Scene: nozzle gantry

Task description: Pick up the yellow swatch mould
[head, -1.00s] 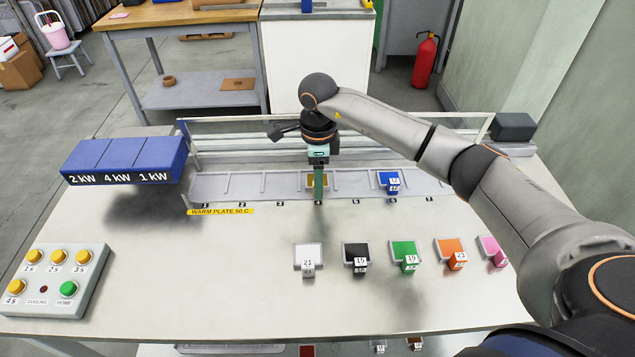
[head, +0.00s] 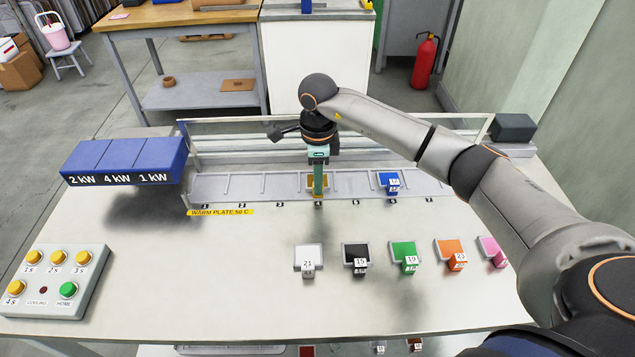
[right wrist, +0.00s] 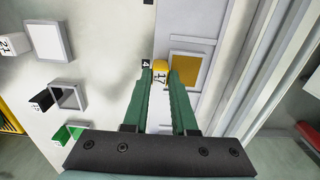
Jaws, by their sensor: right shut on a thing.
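The yellow swatch mould (head: 311,183) is at position 4 of the warm plate (head: 270,187). In the right wrist view its yellow tray face (right wrist: 186,70) shows beside its small yellow block (right wrist: 160,67), marked 17. My right gripper (head: 318,190) points down at the mould, its green fingers (right wrist: 161,78) shut on that block. The fingers hide part of the mould in the head view. I cannot tell whether the mould touches the plate. My left gripper is not in view.
A blue mould (head: 388,180) sits on the plate at position 6. White (head: 308,256), black (head: 356,252), green (head: 404,250), orange (head: 449,247) and pink (head: 491,246) moulds stand in front. A clear rail (head: 230,121) runs behind the plate. A button box (head: 55,280) is at left.

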